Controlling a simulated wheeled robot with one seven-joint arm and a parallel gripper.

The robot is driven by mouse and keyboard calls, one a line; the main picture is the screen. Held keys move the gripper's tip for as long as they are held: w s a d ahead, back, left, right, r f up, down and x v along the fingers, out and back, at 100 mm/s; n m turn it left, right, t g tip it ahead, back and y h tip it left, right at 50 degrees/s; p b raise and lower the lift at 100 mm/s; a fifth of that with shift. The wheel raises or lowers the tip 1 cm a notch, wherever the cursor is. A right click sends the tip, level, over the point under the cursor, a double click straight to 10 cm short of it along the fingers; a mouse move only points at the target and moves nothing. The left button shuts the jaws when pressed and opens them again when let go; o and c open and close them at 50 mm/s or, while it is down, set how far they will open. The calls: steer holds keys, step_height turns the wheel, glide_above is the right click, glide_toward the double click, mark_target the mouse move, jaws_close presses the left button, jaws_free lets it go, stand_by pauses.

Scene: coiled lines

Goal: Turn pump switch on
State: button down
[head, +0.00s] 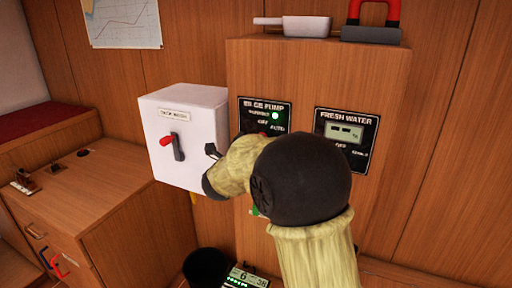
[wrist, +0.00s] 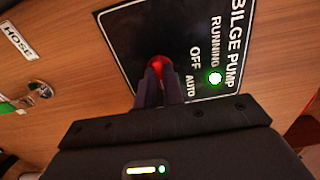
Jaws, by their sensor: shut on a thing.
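The black bilge pump panel (head: 264,112) is on the front of the wooden cabinet in the head view, partly hidden by my arm. It fills the upper middle of the wrist view (wrist: 150,25), with the words RUNNING, OFF and AUTO. Its running light (head: 275,115) glows green and also shows bright in the wrist view (wrist: 215,77). The red pump switch (wrist: 157,62) is at my fingertips. My gripper (wrist: 160,80) is shut on the switch, with its two dark fingers on either side. The switch's exact position is hard to tell behind the fingers.
A fresh water panel (head: 346,138) is just right of the pump panel. A white box (head: 182,135) with a red-handled lever is to the left. A padlock-like item (head: 371,33) and a white-handled item (head: 293,25) lie on the cabinet top. A dark bin (head: 207,268) stands below.

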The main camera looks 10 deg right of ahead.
steer(key=shift+a+f, duration=0.15)
steer(key=c, duration=1.5)
jaws_free()
steer(key=v, duration=1.7)
steer(key=shift+s+a, duration=0.1)
steer(key=shift+s, duration=0.15)
steer(key=shift+w, duration=0.1)
